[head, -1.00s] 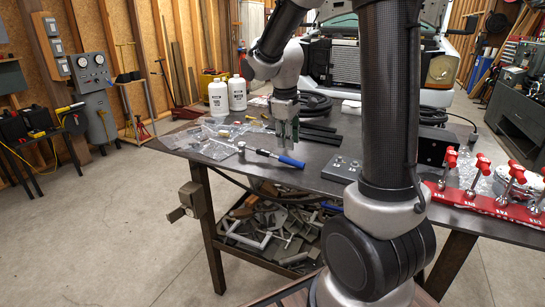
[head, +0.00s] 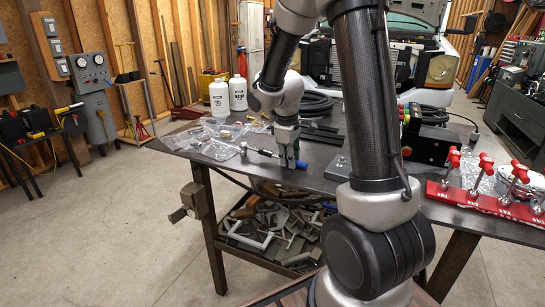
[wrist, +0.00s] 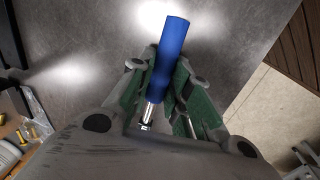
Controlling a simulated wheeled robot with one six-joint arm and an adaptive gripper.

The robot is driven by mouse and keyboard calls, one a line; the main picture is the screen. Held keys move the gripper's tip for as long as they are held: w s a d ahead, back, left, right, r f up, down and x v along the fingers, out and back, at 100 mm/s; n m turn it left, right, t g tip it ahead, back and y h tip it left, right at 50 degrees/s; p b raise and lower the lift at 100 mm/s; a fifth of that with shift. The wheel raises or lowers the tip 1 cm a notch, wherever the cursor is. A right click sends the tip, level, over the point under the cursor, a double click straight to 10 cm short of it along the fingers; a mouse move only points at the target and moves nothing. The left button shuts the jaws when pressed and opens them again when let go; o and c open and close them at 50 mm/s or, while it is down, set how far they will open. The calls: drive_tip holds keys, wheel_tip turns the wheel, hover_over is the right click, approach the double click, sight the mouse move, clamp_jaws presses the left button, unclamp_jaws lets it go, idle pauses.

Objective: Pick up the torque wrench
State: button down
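The torque wrench (head: 262,153) lies near the front edge of the dark workbench, its silver head to the left and its blue handle to the right. My gripper (head: 288,161) is down at the blue handle, pointing downward with a finger on either side. In the wrist view the blue handle (wrist: 168,58) runs between the green-padded fingers (wrist: 163,82), with a silver shaft below it. The pads are close beside the handle. I cannot tell whether they press on it. The wrench still appears to rest on the bench.
Plastic bags with small parts (head: 210,143) lie left of the wrench. Dark bars (head: 322,133) lie behind my gripper. A grey block with holes (head: 338,168) stands to the right. A red rack (head: 485,203) is at the far right. Two white bottles (head: 238,94) stand behind.

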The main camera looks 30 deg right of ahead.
drive_tip(key=shift+r, duration=0.1)
wheel_tip(320, 180, up, 10)
idle(0.6)
drive_tip(key=c, duration=2.2)
unclamp_jaws()
clamp_jaws()
